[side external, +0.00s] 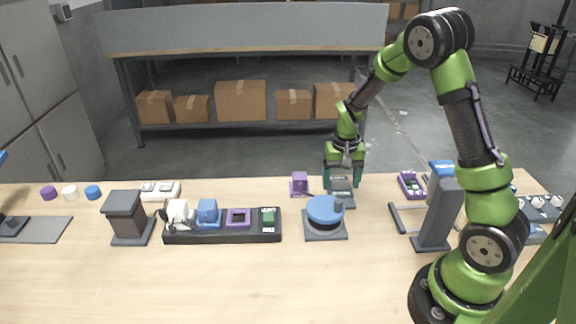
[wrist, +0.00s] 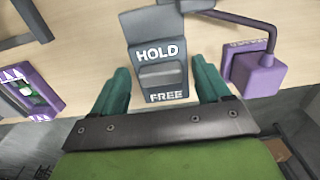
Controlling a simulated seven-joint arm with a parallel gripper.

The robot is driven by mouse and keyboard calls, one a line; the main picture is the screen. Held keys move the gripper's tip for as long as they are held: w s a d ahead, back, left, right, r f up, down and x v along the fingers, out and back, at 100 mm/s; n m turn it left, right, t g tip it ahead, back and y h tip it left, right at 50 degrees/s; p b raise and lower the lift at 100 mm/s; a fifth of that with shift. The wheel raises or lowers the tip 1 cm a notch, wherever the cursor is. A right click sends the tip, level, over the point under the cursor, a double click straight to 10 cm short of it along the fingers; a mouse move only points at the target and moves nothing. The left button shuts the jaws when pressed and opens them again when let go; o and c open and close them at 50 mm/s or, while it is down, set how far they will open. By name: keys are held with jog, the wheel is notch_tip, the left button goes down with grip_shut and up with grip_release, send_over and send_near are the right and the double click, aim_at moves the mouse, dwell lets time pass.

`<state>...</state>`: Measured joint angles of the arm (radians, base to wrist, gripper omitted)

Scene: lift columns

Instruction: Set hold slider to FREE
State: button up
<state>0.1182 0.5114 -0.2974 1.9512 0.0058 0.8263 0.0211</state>
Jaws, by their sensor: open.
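The hold slider (wrist: 163,74) is a grey ridged block on a dark plate, between the word HOLD above it and the word FREE below it in the wrist view. In the side external view its plate (side external: 341,199) stands on the table behind the blue round turntable. My gripper (side external: 342,186) is over the plate. In the wrist view its two green fingers (wrist: 163,88) are apart, one on each side of the slider plate, with nothing between them but the plate. I cannot tell whether they touch it.
A purple block (wrist: 256,72) with a dark rod stands close beside the plate. A blue turntable (side external: 325,211) is in front of it. A purple panel (side external: 411,185) and a blue-topped grey column (side external: 437,206) stand to the right. The table front is clear.

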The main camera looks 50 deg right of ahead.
jog(key=shift+c, duration=0.2)
grip_shut()
jog(key=shift+w+d, duration=1.15)
jog(key=shift+o, duration=0.2)
grip_release()
jog(key=shift+a, duration=0.1)
notch_tip(320, 180, up, 17)
jog(key=shift+s+f, duration=0.1)
